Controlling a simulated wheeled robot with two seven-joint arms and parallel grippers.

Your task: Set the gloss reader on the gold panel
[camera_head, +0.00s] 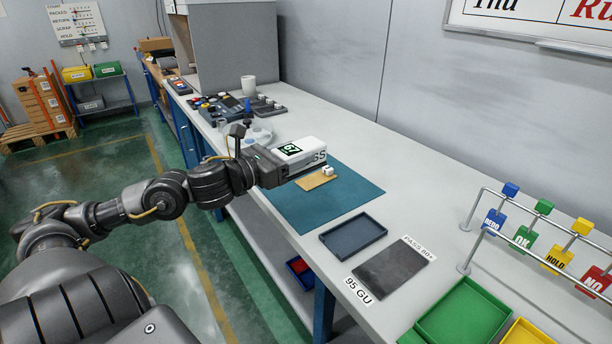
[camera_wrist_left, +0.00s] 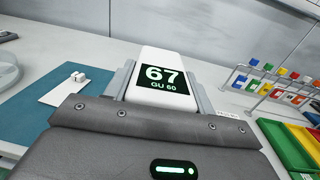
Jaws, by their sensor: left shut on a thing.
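The gloss reader (camera_head: 299,147) is a white box with a dark display, which reads 67 GU 60 in the left wrist view (camera_wrist_left: 162,77). My left gripper (camera_head: 288,166) is shut on it, with a finger on each side, and holds it over the teal mat (camera_head: 318,206). The gold panel (camera_head: 315,182) lies flat on the mat, partly hidden behind the reader and gripper in the head view. A small white block (camera_head: 328,170) is on the panel. In the left wrist view the panel (camera_wrist_left: 58,94) looks pale and lies left of the reader. My right gripper is not in view.
A blue-grey tray (camera_head: 352,236) and a dark plate (camera_head: 390,268) lie nearer on the bench, beside a green bin (camera_head: 468,318). A tag rail (camera_head: 540,235) stands at the right. A glass dish (camera_head: 250,134) and small devices are farther back.

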